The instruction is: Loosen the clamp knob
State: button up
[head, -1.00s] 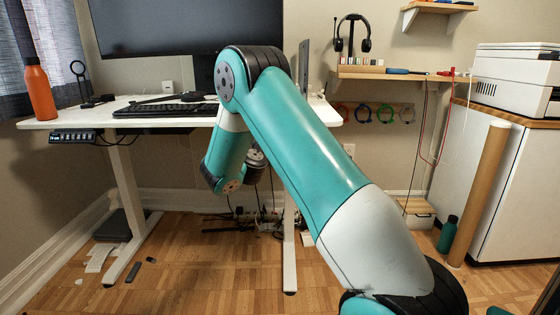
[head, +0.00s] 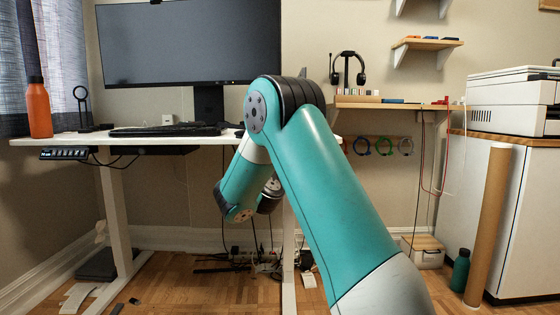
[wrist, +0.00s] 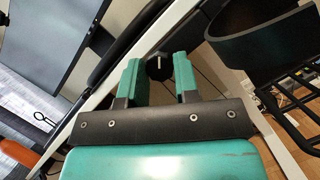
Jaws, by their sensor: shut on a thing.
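The clamp knob (wrist: 158,66) is a small dark knob with a pale mark. In the wrist view it sits between my two teal fingers, beneath the white desk edge. A black cup-shaped holder (wrist: 270,40) is to the right of the fingers in the wrist view. In the head view my own arm reaches toward the right end of the desk, and my gripper and the knob are hidden there.
The white desk (head: 60,139) carries a monitor (head: 190,45), a keyboard (head: 165,131) and an orange bottle (head: 38,108). Cables and a power strip (head: 240,262) lie below the desk. A cardboard tube (head: 488,225) stands at the right.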

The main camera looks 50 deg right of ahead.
jog(key=shift+n+t, duration=0.4)
jog(key=shift+n, duration=0.5)
jog(key=o, duration=0.9)
